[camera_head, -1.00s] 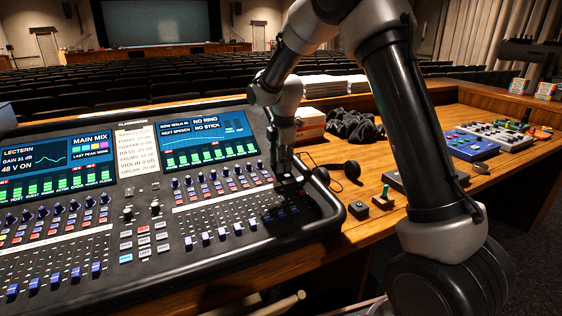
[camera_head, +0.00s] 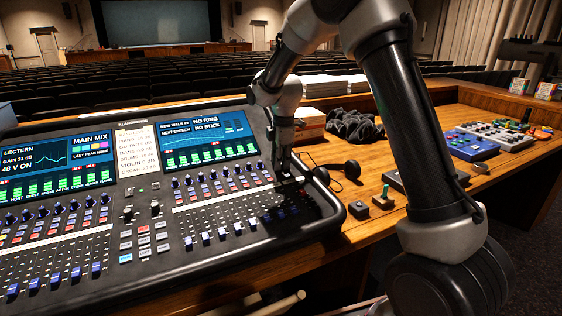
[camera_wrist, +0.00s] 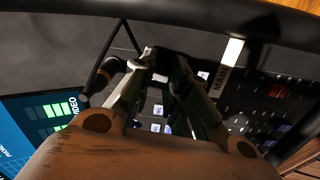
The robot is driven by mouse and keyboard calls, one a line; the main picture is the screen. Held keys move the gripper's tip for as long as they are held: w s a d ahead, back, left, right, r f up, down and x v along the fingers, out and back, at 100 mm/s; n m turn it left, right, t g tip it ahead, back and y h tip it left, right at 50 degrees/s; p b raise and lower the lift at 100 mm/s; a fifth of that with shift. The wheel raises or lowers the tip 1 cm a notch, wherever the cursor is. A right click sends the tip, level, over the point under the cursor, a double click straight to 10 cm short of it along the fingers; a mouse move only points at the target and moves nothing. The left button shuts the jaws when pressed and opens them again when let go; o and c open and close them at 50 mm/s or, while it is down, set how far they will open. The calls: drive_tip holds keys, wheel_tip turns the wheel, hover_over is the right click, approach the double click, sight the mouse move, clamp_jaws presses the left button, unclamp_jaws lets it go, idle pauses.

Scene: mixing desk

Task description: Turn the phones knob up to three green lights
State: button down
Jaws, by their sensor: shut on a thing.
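My gripper (camera_head: 287,177) points down at the upper right corner of the mixing desk (camera_head: 330,205), right of the right-hand screen (camera_head: 206,140). In the wrist view its two fingers (camera_wrist: 163,62) are close together and shut on a small knob at the panel, which the fingers almost wholly hide. I take it for the phones knob, but its label is not readable. Green light bars (camera_wrist: 60,110) show beside the word VIDEO at the left of the wrist view. Lettering that looks like PHONES is cut off at the left edge; its lights are not visible there.
Several blue knobs (camera_head: 225,172) and faders (camera_head: 222,233) lie left of my gripper. A MAIN label strip (camera_wrist: 227,68) is near the fingers. Headphones (camera_head: 350,170) lie on the wooden desk to the right, with a blue box (camera_head: 470,146) farther off.

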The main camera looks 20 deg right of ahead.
drive_tip(key=m, duration=1)
drive_tip(key=shift+m, duration=0.4)
idle(0.4)
drive_tip(key=c, duration=1.3)
unclamp_jaws()
drive_tip(key=shift+c, duration=0.2)
wheel_tip(320, 180, up, 12)
drive_tip(key=s, duration=0.1)
drive_tip(key=shift+s, duration=0.25)
drive_tip(key=shift+a+m, duration=0.1)
drive_tip(key=shift+m, duration=0.2)
